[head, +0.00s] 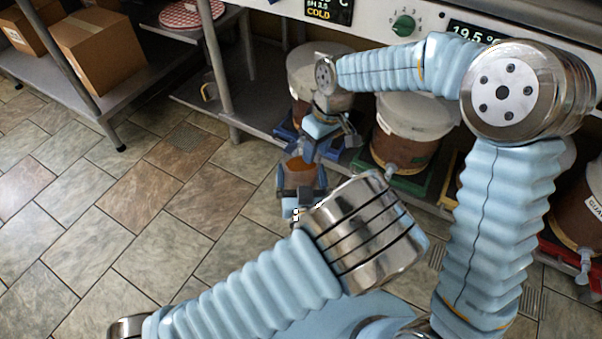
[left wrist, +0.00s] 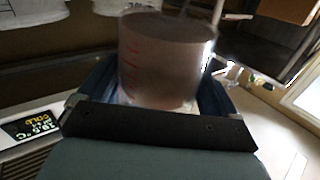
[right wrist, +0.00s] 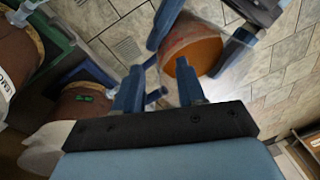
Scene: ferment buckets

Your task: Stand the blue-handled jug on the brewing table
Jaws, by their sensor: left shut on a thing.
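The clear jug (head: 303,171) holds brown-orange liquid. My left gripper (head: 300,188) is shut on it, holding it above the floor in front of the buckets. In the left wrist view the jug (left wrist: 165,60) shows red marks between the blue fingers. In the right wrist view its orange liquid (right wrist: 197,55) shows just beyond my right gripper (right wrist: 160,88), whose fingers are apart. In the head view my right gripper (head: 328,140) is just above and beside the jug. I cannot clearly make out the blue handle, nor tell which surface is the brewing table.
Lidded buckets stand along the low shelf, one behind my right gripper (head: 303,62), one in the middle (head: 408,125) on a green tray (head: 402,185), one at right (head: 578,205). A control panel with a green knob (head: 403,26) is above. Cardboard boxes (head: 105,50) sit at left. The tiled floor is clear.

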